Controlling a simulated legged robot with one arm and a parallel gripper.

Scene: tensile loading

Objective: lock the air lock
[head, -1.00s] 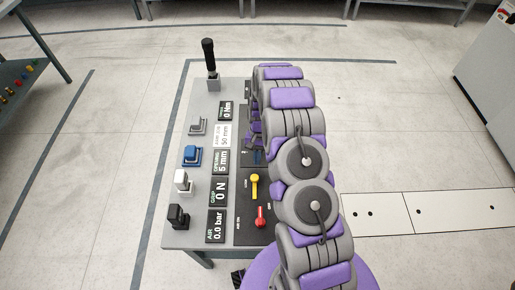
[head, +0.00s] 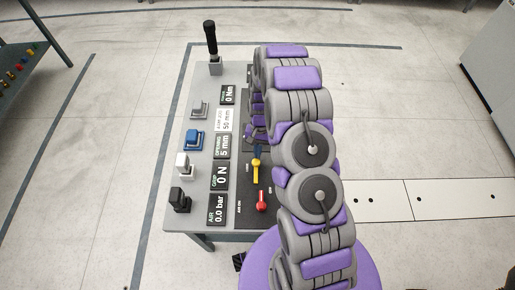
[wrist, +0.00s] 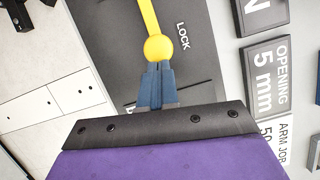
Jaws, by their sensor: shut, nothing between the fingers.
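A yellow lever (head: 256,170) with a ball knob stands on the dark panel of the table. In the wrist view the lever (wrist: 150,18) runs up from its knob, and the word LOCK is printed beside it. My gripper (head: 257,150) has its blue fingers shut and empty. In the wrist view my gripper's fingertips (wrist: 158,68) are right at the knob's edge; I cannot tell if they touch it. A red lever (head: 262,200) marked AIR ON stands nearer to me on the same panel.
The grey table (head: 190,225) carries displays, including an air readout (head: 217,207) of 0.0 bar. Black, white, blue and grey controls line its left side, with a black-handled stick (head: 211,45) at the far end. Floor around is open.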

